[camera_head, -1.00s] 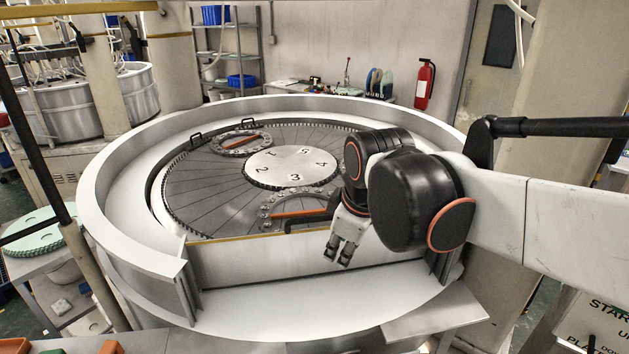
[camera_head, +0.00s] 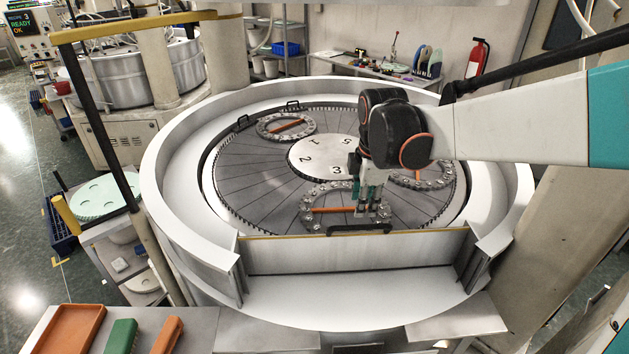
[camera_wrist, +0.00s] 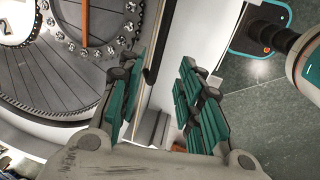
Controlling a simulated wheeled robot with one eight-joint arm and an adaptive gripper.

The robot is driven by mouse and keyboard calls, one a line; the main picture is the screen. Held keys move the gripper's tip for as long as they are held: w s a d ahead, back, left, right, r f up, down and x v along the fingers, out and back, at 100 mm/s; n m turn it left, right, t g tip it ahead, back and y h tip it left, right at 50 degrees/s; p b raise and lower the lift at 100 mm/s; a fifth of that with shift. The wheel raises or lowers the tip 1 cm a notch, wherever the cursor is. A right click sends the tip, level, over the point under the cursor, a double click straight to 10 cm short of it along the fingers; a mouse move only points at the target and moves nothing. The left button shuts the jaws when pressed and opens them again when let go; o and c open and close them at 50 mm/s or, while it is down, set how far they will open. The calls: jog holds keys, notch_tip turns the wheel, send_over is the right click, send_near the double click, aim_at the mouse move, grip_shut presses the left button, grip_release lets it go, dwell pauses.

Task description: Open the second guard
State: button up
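The guard (camera_head: 350,253) is a pale upright panel with a yellow top edge, closing the front of the round lapping machine. A black bar handle (camera_head: 358,229) sits at its top edge. My gripper (camera_head: 370,214) points down just above and behind the handle. In the wrist view, my gripper (camera_wrist: 163,60) is open, with teal pads on both fingers. The black handle (camera_wrist: 155,45) and the guard's edge run between the fingers, nearer the left one. I cannot tell whether a finger touches the handle.
The machine's wide pale rim (camera_head: 165,215) surrounds a dark plate with ring carriers and a numbered centre disc (camera_head: 320,157). An orange tray (camera_head: 75,328) and green and orange blocks lie front left. A thin dark post (camera_head: 140,215) stands left. The ledge before the guard is clear.

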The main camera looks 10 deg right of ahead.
aim_at(359, 226)
jog(key=f, duration=0.3)
jog(key=w+f, duration=0.1)
jog(key=f, duration=0.5)
jog(key=shift+w+d, duration=0.1)
jog(key=shift+w, duration=0.3)
grip_shut()
